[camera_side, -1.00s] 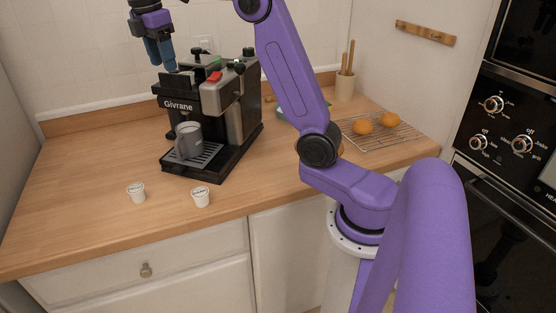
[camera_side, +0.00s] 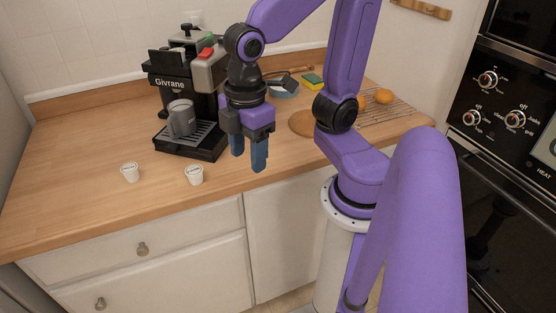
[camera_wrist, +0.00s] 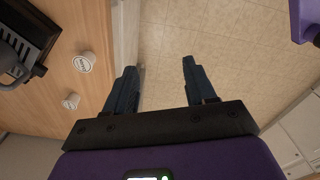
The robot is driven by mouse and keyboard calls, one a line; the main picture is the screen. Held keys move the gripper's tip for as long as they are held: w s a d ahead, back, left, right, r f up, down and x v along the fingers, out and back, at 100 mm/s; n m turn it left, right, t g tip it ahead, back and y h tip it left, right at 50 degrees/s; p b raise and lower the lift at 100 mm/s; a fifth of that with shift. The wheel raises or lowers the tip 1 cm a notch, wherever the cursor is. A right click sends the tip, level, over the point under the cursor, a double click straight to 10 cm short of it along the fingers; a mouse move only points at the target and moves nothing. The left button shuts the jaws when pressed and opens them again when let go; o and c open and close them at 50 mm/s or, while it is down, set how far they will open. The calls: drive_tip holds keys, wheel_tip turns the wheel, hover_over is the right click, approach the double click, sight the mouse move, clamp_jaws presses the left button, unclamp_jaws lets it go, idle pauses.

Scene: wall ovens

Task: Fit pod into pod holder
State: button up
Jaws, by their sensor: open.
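Two small white pods stand on the wooden counter in front of the coffee machine, one at the left (camera_side: 130,172) and one nearer my gripper (camera_side: 194,175). In the wrist view they also show at the left, the nearer pod (camera_wrist: 84,62) and the farther pod (camera_wrist: 71,101). The black and grey coffee machine (camera_side: 205,75) stands at the back, with its raised top part at the upper left; I cannot make out the pod holder itself. My gripper (camera_side: 249,156) is open and empty, pointing down near the counter's front edge, right of the pods. Its fingers (camera_wrist: 157,88) show apart over the floor.
A grey mug (camera_side: 181,118) stands on the machine's drip tray (camera_side: 198,140). A round wooden board (camera_side: 303,123), a sponge (camera_side: 312,81) and a rack with oranges (camera_side: 383,97) lie to the right. The counter left of the pods is clear.

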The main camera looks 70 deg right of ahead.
drive_tip(key=s+d+f, duration=0.2)
drive_tip(key=s+f, duration=0.1)
drive_tip(key=s, duration=0.2)
drive_tip(key=shift+d, duration=0.1)
idle(1.1)
